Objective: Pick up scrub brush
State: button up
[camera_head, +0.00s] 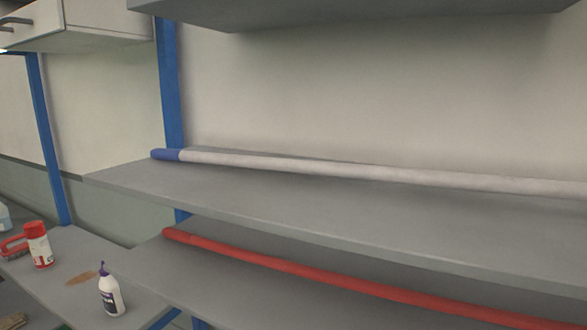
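A red-handled object that looks like a scrub brush (14,246), with dark bristles underneath, lies on the grey lower surface (60,290) at the far left. It is close beside a red-and-white container (38,247), which overlaps its right end in the picture. I cannot tell whether the two touch. My gripper is not in view, so its state and distance from the brush do not show.
A white pole (370,172) lies on the grey shelf (250,195), a red pole (300,270) below. Blue uprights (168,80) and an overhead cabinet (80,30) border the space.

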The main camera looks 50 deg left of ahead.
aim_at(17, 249)
jog(key=u, duration=4.05)
jog(key=i+j, duration=0.35)
jog(key=j, duration=0.2)
jog(key=i+j, duration=0.3)
jog(key=j, duration=0.25)
jog(key=i+j+u, duration=0.1)
jog(key=i+j, duration=0.25)
jog(key=j, duration=0.2)
jog(key=i+j, duration=0.35)
jog(key=j, duration=0.15)
jog(key=i+l+z, duration=0.25)
jog(key=i, duration=0.3)
jog(key=i+z, duration=0.25)
jog(key=i, duration=0.3)
jog(key=i+z, duration=0.25)
jog(key=i, duration=0.3)
jog(key=i+j+z, duration=0.25)
jog(key=i, duration=0.3)
jog(key=i+j+z, duration=0.3)
jog(key=i, duration=0.25)
jog(key=i+l+z, duration=0.1)
jog(key=i+z, duration=0.6)
jog(key=z, duration=0.15)
jog(key=i+j+z, duration=0.2)
jog(key=i+z, duration=0.2)
jog(key=i+j+z, duration=0.2)
jog(key=z, duration=0.25)
jog(key=i+j+z, duration=0.4)
jog(key=k, duration=0.1)
